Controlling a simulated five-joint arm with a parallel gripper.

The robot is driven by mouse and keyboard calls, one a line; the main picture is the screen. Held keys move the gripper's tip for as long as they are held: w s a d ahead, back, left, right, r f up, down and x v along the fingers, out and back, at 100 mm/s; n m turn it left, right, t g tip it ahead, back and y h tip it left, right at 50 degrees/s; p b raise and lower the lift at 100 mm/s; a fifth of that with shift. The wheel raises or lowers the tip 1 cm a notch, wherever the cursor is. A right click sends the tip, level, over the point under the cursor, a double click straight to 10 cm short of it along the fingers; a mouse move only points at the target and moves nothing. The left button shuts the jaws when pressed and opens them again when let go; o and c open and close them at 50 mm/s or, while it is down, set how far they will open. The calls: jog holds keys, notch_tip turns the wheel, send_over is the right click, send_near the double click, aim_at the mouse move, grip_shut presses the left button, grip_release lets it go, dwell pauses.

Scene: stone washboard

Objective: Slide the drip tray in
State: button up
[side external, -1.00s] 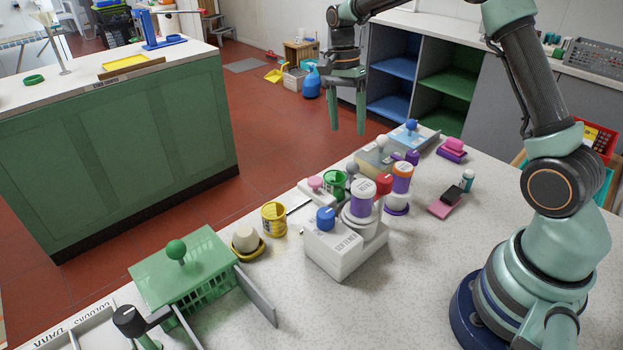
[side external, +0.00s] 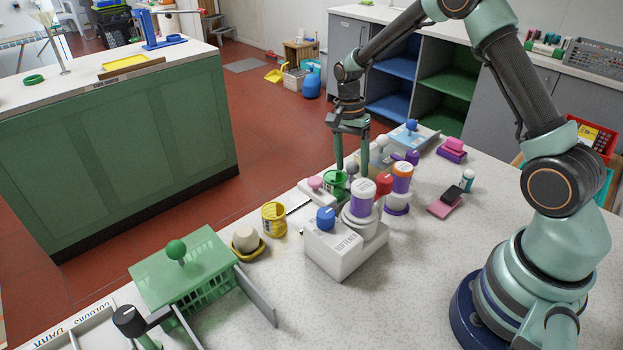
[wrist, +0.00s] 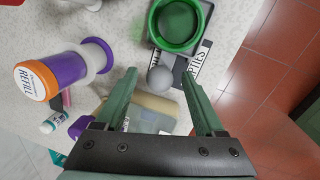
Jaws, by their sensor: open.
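My gripper (side external: 352,172) is open and points down. Its fingertips stand on either side of a grey ball knob (side external: 351,166), just behind the green cup. In the wrist view the grey knob (wrist: 160,80) shows between the open fingertips (wrist: 158,84), apart from both. Whether the tips are level with it is unclear. I cannot tell for sure which piece is the drip tray; the part under the knob is mostly hidden. The green cup (wrist: 176,24) sits by a plate lettered "...PTIES" (wrist: 200,60). A pale slab (wrist: 150,108) lies below the knob.
A white softener unit (side external: 345,255) with purple-and-white bottles stands in front. A blue tray with a blue knob (side external: 411,126) lies behind. A yellow cup (side external: 274,219) and a green lidded basket (side external: 190,270) are to the left.

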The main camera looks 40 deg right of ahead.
grip_shut()
jog(key=shift+r, duration=0.1)
dwell(1.2)
